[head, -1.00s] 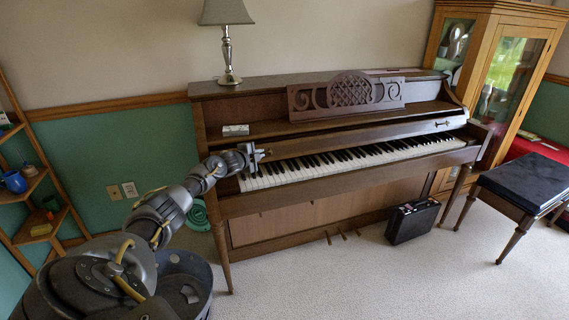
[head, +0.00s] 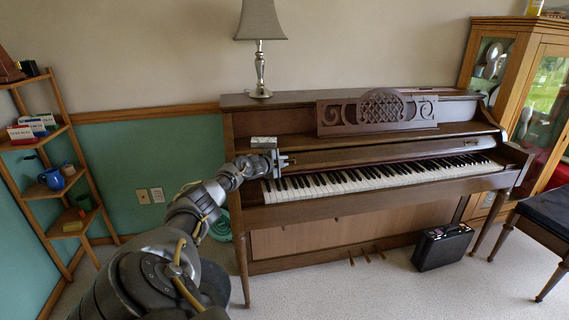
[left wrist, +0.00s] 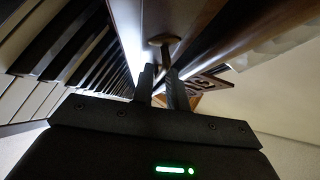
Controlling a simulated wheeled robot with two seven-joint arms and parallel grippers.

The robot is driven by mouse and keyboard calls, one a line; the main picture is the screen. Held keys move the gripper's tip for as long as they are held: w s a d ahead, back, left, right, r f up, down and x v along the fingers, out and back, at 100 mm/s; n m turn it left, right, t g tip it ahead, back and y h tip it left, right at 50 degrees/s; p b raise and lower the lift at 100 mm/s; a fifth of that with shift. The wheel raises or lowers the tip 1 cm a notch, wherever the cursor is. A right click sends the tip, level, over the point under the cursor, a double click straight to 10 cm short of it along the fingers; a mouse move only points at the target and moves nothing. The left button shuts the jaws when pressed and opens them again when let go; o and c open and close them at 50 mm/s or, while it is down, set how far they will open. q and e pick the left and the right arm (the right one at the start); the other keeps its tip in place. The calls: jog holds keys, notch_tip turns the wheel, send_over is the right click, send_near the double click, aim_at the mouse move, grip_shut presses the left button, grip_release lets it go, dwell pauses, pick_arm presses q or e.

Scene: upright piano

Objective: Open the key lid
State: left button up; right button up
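The brown upright piano (head: 330,212) shows its white and black keys (head: 370,176) uncovered across its width. The key lid (head: 400,150) is a brown strip above and behind the keys. A small metal handle (head: 470,143) is on its right part. My left gripper (head: 286,160) is at the left end of the keyboard, in front of the lid. In the left wrist view its narrow fingers (left wrist: 162,85) are close together around the stem of a brass knob (left wrist: 163,40). The fingertips partly hide the stem. My right gripper is out of view.
A lamp (head: 260,50) stands on the piano top. A carved music stand (head: 380,112) is above the lid. A black case (head: 442,247) is on the floor, with a bench (head: 545,215) at right. A corner shelf (head: 60,190) is at left.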

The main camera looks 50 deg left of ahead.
pick_arm(q)
jog(key=shift+o, duration=1.2)
